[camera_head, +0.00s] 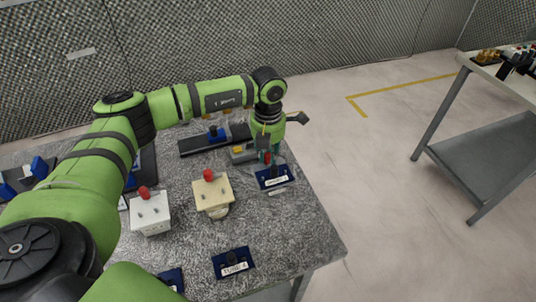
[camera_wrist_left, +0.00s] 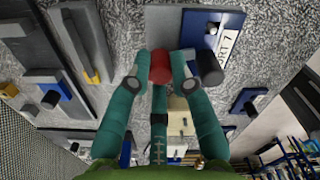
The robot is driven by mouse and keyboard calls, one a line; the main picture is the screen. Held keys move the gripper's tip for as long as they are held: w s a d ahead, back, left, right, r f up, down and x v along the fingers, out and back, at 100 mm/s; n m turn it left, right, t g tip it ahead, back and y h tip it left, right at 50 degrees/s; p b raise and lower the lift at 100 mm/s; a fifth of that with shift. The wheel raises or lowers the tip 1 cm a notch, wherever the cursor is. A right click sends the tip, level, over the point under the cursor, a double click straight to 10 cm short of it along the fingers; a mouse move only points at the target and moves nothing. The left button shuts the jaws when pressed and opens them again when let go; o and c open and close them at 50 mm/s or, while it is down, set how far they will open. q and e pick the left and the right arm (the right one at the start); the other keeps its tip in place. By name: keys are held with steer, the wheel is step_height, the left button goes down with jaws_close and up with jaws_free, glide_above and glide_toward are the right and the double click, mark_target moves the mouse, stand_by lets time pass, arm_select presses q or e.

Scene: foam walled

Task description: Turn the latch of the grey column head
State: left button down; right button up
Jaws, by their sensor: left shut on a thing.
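My left gripper (camera_head: 266,154) is at the right part of the table, pointing down. In the left wrist view its two teal fingers (camera_wrist_left: 160,72) are shut on a red latch knob (camera_wrist_left: 161,64), one on each side. A grey body (camera_wrist_left: 165,25), which looks like the grey column head, shows just beyond the knob. My right gripper is not in view.
A cream head (camera_head: 212,194) and a white head (camera_head: 150,213), each with a red knob, stand left of the gripper. Another labelled blue plate (camera_head: 233,263) lies near the front edge. A dark rail (camera_head: 205,141) lies behind. A second table (camera_head: 490,130) stands at right.

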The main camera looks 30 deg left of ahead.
arm_select(q)
steer(key=n+b, duration=0.1)
steer(key=n, duration=0.2)
steer(key=shift+f+n, duration=0.1)
steer(key=shift+n, duration=0.3)
steer(key=n+b, duration=0.1)
steer(key=n, duration=0.2)
steer(key=shift+n, duration=0.3)
steer(key=n+b, duration=0.1)
steer(key=n, duration=0.3)
steer(key=shift+n+b, duration=0.45)
steer(key=shift+n, duration=1.55)
steer(key=c, duration=1.4)
jaws_free()
steer(key=shift+o, duration=0.2)
steer(key=shift+r, duration=0.2)
